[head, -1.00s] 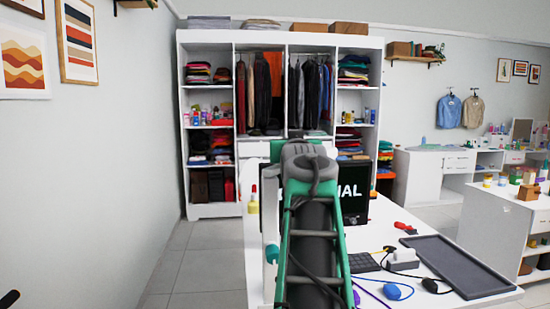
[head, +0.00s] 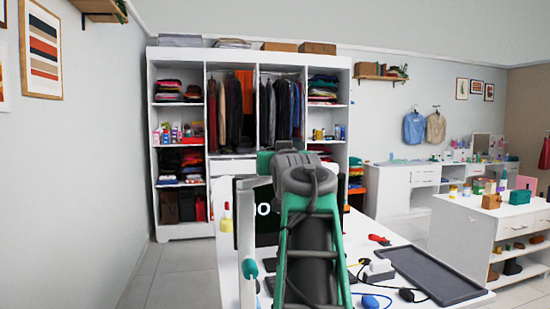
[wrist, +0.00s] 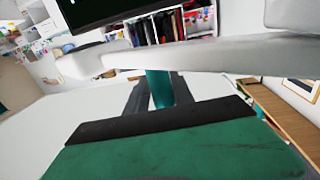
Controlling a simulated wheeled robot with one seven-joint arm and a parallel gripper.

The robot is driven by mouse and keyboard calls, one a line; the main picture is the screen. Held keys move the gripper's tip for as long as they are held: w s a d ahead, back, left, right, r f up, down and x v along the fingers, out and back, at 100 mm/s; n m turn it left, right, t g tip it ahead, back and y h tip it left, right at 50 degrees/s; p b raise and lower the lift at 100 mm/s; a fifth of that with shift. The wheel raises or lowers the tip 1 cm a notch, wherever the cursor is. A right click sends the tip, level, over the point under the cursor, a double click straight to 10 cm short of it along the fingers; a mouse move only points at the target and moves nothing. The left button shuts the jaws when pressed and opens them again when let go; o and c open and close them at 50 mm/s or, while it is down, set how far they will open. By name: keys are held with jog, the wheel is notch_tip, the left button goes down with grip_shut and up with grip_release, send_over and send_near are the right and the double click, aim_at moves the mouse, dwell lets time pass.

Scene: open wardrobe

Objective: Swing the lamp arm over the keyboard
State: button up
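The lamp's white arm (head: 245,225) stands left of my arm in the head view, with a teal handle (head: 249,268) low on it. In the wrist view a white bar (wrist: 200,57) crosses the picture, and the teal handle (wrist: 160,88) hangs below it. My gripper (wrist: 160,80) shows dark fingers apart, on either side of the handle in the picture; I see no firm contact. In the head view my arm hides the gripper. A dark edge that may be the keyboard (head: 269,284) shows beside my arm, mostly hidden.
A black screen (head: 265,225) stands behind my arm. An open wardrobe (head: 250,140) stands behind.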

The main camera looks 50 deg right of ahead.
jog(key=shift+o, duration=0.7)
jog(key=shift+d, duration=0.15)
jog(key=shift+o, duration=0.9)
jog(key=b+v, duration=0.1)
jog(key=v, duration=0.7)
jog(key=shift+b, duration=0.4)
jog(key=shift+w, duration=0.1)
